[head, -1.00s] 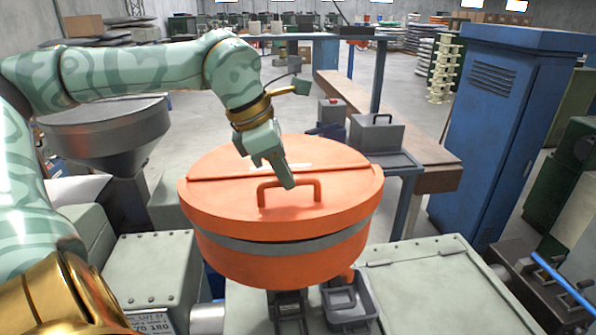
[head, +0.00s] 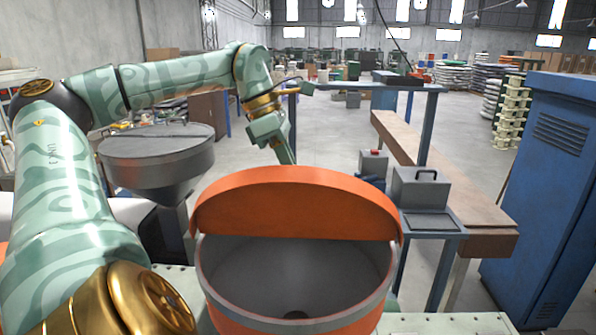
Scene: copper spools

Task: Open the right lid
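The right lid (head: 296,203) is the orange flap on the orange drum (head: 210,315) in the lower middle of the head view. It stands tilted up at the drum's far side, and the drum's grey interior (head: 295,270) shows in front of it. My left gripper (head: 286,154) is just behind the raised lid's top edge, pointing down. Its fingertips and the lid's handle are hidden behind the lid, so I cannot tell whether they touch. My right gripper is not in view.
A grey hopper (head: 160,163) with a closed flat top stands left of the drum. A small table with a grey handled box (head: 420,189) stands behind right. A tall blue cabinet (head: 545,215) is at the right. Open floor lies beyond the drum.

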